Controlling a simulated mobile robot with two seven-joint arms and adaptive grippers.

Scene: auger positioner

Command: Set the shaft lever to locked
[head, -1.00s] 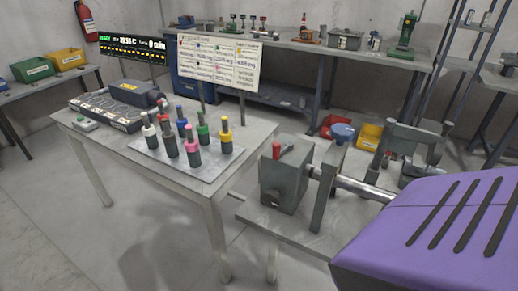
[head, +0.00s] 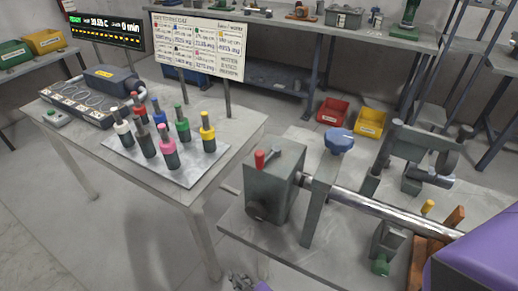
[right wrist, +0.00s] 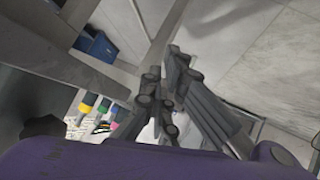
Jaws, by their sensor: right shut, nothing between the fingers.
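A grey machine with a bright horizontal shaft (head: 385,212) stands on a low bench at the right of the head view. A short red-tipped handle (head: 260,160) stands on its grey box (head: 270,192). A small yellow-tipped handle (head: 428,207) sits near the shaft's right part. I cannot tell which is the shaft lever or its setting. My right gripper (head: 239,280) is at the bottom edge of the head view, in front of the machine and apart from it. In the right wrist view its fingers (right wrist: 165,88) are shut and empty. My left gripper is not in view.
A blue knob (head: 340,141) tops an upright grey bracket beside the box. A table at left holds a plate (head: 190,172) of several colour-topped cylinders. Red (head: 332,111) and yellow bins (head: 370,121) stand behind the machine. Floor shows between table and machine.

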